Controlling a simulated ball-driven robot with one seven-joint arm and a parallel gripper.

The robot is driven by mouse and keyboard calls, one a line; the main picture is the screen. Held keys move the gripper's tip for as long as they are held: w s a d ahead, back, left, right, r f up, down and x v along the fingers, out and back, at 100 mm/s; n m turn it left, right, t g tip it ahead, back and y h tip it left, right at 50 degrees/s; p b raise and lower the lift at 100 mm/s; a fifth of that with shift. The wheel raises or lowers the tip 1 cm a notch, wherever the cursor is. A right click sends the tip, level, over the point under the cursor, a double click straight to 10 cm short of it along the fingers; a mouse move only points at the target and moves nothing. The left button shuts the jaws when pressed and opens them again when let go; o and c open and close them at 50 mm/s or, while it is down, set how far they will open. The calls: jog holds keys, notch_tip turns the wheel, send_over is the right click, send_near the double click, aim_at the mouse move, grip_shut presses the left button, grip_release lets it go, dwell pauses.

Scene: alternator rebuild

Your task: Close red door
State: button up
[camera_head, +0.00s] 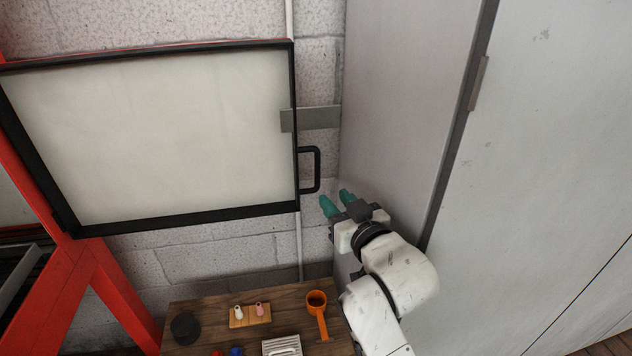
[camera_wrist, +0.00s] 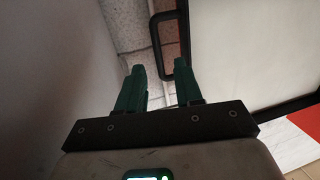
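The door (camera_head: 150,140) is a pale panel in a black frame with a thin red top edge. It stands swung open from the red cabinet frame (camera_head: 75,270) at the left. Its black bar handle (camera_head: 312,170) is on its right edge, and the handle also shows in the wrist view (camera_wrist: 156,48). My gripper (camera_head: 338,200) is just below and right of the handle, with its green fingers apart and nothing visible between them. In the wrist view, my gripper's fingertips (camera_wrist: 160,75) point towards the handle's lower end; I cannot tell whether they touch it.
A tall grey cabinet (camera_head: 405,100) stands close on the right of my gripper. Below is a wooden table (camera_head: 205,300) with an orange cup-like tool (camera_head: 317,303), a black round piece (camera_head: 185,328) and small parts. A block wall (camera_head: 210,250) is behind.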

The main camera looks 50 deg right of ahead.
aim_at(318, 167)
jog(key=shift+t+h, duration=0.3)
jog(key=shift+t, duration=0.1)
jog(key=x, duration=0.3)
jog(key=r+x, duration=0.1)
jog(key=x, duration=0.7)
jog(key=shift+d+r, duration=0.25)
jog(key=shift+r, duration=0.15)
grip_shut()
